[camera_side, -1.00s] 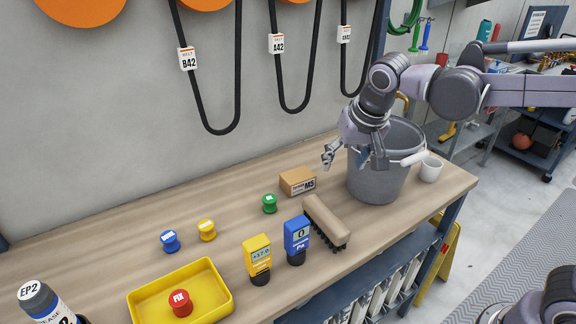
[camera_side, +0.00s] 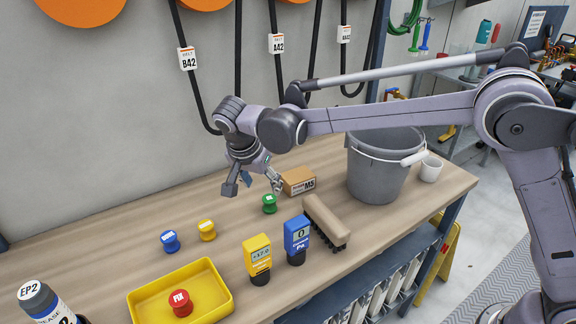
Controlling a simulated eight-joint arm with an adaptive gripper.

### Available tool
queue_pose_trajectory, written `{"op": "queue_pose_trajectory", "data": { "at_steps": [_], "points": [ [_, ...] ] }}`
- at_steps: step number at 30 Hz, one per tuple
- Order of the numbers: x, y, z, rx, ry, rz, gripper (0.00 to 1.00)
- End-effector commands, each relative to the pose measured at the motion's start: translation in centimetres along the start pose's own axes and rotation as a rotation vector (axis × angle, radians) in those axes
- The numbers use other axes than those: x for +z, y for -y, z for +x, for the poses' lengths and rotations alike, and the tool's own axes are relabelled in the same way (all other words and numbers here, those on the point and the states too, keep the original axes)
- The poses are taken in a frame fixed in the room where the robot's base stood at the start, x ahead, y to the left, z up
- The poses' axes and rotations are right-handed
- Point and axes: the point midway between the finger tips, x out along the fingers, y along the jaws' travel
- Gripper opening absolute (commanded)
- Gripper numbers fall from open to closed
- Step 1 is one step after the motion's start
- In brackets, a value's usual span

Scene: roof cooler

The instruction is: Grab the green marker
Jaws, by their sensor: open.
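The green marker (camera_side: 269,204) is a small spool-shaped piece that stands upright on the wooden bench, in front of the cardboard box. My gripper (camera_side: 253,190) is open and empty above the bench, with its fingers spread and pointing down. Its right finger shows just above and behind the green marker in the picture. Its left finger is above the bench to the left. I cannot tell the exact height of the fingers over the bench.
Near the marker are a cardboard box (camera_side: 299,181), a brush (camera_side: 326,222), a blue gauge (camera_side: 297,239) and a yellow gauge (camera_side: 257,258). Yellow (camera_side: 207,230) and blue (camera_side: 170,241) markers stand to the left. A red marker (camera_side: 180,302) sits in the yellow tray (camera_side: 222,275). A grey bucket (camera_side: 378,172) stands at right.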

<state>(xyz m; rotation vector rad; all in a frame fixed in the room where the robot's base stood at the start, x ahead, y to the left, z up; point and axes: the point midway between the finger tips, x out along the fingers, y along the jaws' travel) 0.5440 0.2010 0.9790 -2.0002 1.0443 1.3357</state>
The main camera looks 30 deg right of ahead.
Motion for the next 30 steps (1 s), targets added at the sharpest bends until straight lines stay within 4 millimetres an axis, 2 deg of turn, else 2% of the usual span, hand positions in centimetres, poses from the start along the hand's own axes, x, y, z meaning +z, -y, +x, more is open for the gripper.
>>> {"op": "queue_pose_trajectory", "data": {
  "at_steps": [4,14,21,25,30],
  "points": [
    [-0.1,0.0,2.4,0.0,0.0,0.0,0.6],
    [-0.1,-0.1,4.9,0.0,0.001,-0.001,0.6],
    [-0.2,0.0,8.2,-0.001,0.001,0.0,0.6],
    [-0.3,-0.1,9.1,-0.001,0.001,-0.001,0.6],
    [-0.2,-0.1,9.2,-0.001,0.001,-0.002,0.6]
  ]
}}
